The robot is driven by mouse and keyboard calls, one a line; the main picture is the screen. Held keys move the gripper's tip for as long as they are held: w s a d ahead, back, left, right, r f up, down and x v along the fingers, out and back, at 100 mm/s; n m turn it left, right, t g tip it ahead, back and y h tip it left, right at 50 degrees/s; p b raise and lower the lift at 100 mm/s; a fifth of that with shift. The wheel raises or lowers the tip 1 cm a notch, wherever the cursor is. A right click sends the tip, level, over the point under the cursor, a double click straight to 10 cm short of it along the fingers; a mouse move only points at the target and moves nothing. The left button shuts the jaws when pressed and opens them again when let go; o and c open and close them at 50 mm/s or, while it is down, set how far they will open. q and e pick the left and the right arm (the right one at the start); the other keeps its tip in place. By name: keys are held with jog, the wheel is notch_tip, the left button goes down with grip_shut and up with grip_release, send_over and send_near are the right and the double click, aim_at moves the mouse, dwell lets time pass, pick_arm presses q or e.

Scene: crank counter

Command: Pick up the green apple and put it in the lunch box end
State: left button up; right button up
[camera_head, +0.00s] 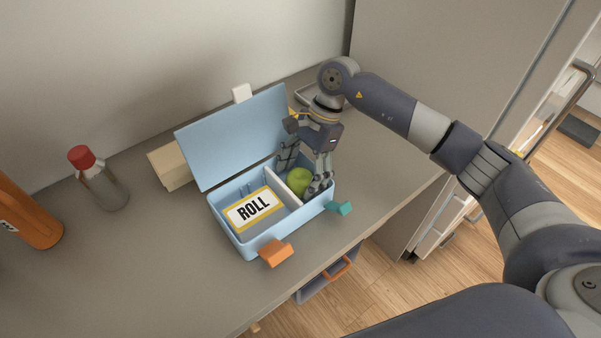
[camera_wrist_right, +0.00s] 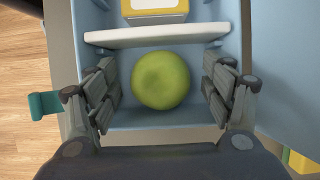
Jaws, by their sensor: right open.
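The green apple (camera_head: 299,181) sits in the right end compartment of the blue lunch box (camera_head: 233,234), beside the white divider (camera_head: 289,195). In the right wrist view the apple (camera_wrist_right: 160,80) lies between my open fingers, with a gap visible on each side. My right gripper (camera_head: 304,174) is open and reaches down into that end compartment around the apple. The lunch box lid (camera_head: 236,137) stands open at the back. My left gripper is not in view.
A red-capped bottle (camera_head: 99,180) and an orange bottle (camera_head: 29,215) stand left. A beige block (camera_head: 170,167) is behind the lid. The counter front left is clear.

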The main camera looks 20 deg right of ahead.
jog(key=v, duration=1.2)
jog(key=shift+f, duration=0.1)
